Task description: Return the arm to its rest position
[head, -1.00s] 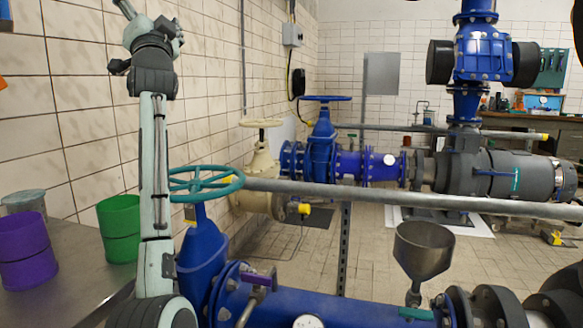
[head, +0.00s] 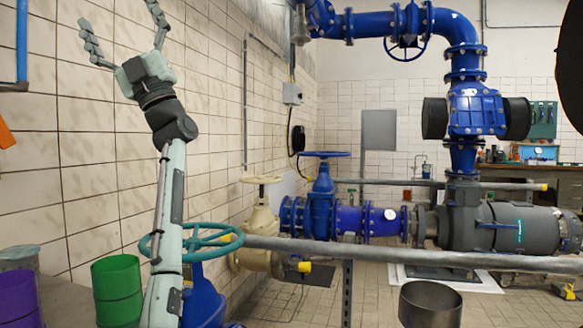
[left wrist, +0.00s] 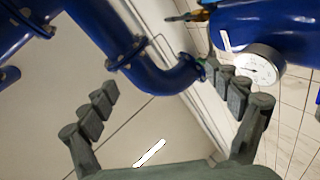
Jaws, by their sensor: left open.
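My left gripper (head: 122,32) is raised at the upper left of the head view, in front of the tiled wall. Its two fingers are spread apart and nothing is between them. My left arm stands nearly upright below it and passes in front of the teal handwheel (head: 192,242). In the left wrist view, the open fingers of my left gripper (left wrist: 170,110) show at left and right. Beyond them are a blue pipe elbow (left wrist: 165,78) and a round white gauge (left wrist: 258,66). My right gripper is not in view.
A green bucket (head: 118,292) and a purple bucket (head: 18,300) stand at the lower left. A grey horizontal pipe (head: 400,252) crosses the middle. Blue valves and a pump (head: 515,230) stand farther back. Air around the raised gripper looks clear.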

